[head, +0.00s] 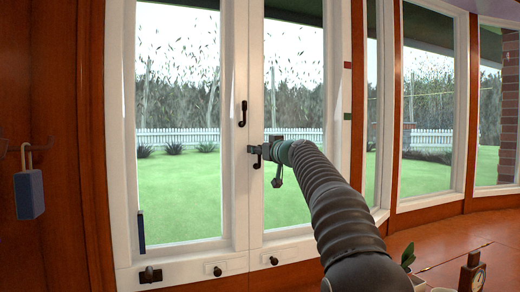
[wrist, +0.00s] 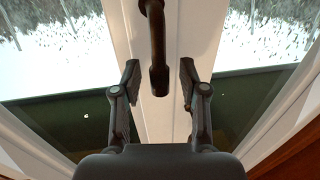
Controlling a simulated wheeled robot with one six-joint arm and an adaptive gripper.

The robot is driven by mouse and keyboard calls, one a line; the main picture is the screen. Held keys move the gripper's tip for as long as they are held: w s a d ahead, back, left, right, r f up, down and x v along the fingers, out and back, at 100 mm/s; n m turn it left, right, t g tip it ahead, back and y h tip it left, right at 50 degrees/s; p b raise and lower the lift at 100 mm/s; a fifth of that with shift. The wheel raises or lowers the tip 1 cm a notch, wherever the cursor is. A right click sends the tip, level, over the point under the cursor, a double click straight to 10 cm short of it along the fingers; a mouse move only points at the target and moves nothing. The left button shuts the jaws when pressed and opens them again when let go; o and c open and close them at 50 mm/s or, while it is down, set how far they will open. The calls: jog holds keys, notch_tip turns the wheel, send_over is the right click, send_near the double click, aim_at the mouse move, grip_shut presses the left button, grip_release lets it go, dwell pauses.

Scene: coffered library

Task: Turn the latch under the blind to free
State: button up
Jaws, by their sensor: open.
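A dark hooked latch handle (wrist: 157,45) hangs down the white window post in the wrist view. My gripper (wrist: 159,78) is open, with one finger on each side of the handle's lower end and a visible gap on both sides. In the head view my gripper (head: 258,150) is at the post between the two panes, beside a dark handle (head: 257,161). Another dark handle (head: 243,113) hangs higher on the post. I cannot tell for certain which one is between my fingers. No blind shows in either view.
Small dark fittings (head: 150,275) sit along the bottom rail. A blue padlock-shaped object (head: 28,193) hangs on the left wooden panel. Red (head: 347,65) and green (head: 347,116) tabs mark the right frame. A small clock (head: 472,274) and a plant (head: 407,257) stand lower right.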

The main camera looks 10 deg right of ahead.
jog(key=shift+c, duration=0.2)
grip_shut()
